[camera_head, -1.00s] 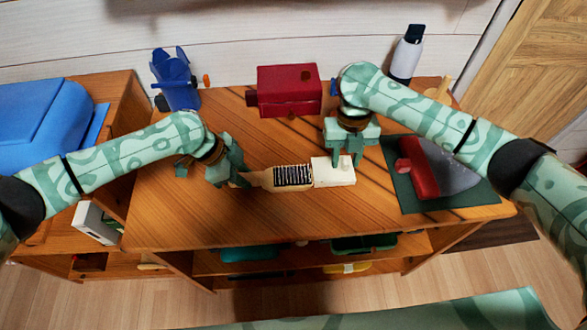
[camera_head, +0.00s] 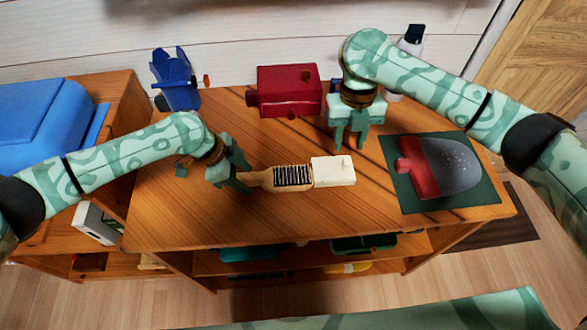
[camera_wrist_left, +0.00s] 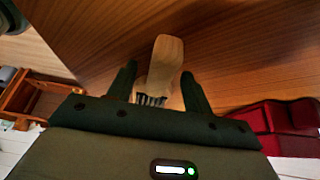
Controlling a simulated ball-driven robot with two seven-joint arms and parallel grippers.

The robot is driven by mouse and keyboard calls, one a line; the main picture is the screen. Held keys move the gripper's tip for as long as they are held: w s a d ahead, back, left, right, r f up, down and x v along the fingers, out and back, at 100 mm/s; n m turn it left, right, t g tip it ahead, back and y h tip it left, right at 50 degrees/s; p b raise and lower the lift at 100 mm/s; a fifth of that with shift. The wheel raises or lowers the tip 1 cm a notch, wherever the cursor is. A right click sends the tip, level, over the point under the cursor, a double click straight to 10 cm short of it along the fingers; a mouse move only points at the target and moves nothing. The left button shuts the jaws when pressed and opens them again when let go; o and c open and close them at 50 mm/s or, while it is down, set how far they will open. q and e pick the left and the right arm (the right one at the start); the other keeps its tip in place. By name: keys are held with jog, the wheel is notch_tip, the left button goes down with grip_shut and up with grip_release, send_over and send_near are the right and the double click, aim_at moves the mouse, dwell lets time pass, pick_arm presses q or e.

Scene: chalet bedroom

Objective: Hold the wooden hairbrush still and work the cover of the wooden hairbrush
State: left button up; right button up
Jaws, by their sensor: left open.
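The wooden hairbrush (camera_head: 260,179) lies on the wooden table with its handle to the left and dark bristles facing up. Its white cover (camera_head: 333,170) sits over the right end of the head, leaving several bristle rows bare. My left gripper (camera_head: 240,182) is at the handle end. In the left wrist view the brush's wooden handle (camera_wrist_left: 167,62) lies between the open fingers (camera_wrist_left: 160,84), and some bristles show close to the palm. My right gripper (camera_head: 349,142) is open and empty, above the table behind the cover and apart from it.
A red box (camera_head: 289,92) stands at the back of the table and a blue object (camera_head: 177,80) at the back left. A red and grey dustpan-like object (camera_head: 440,167) lies on a dark green mat (camera_head: 470,205) at the right. The front of the table is clear.

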pick_arm(q)
jog(key=v, duration=1.2)
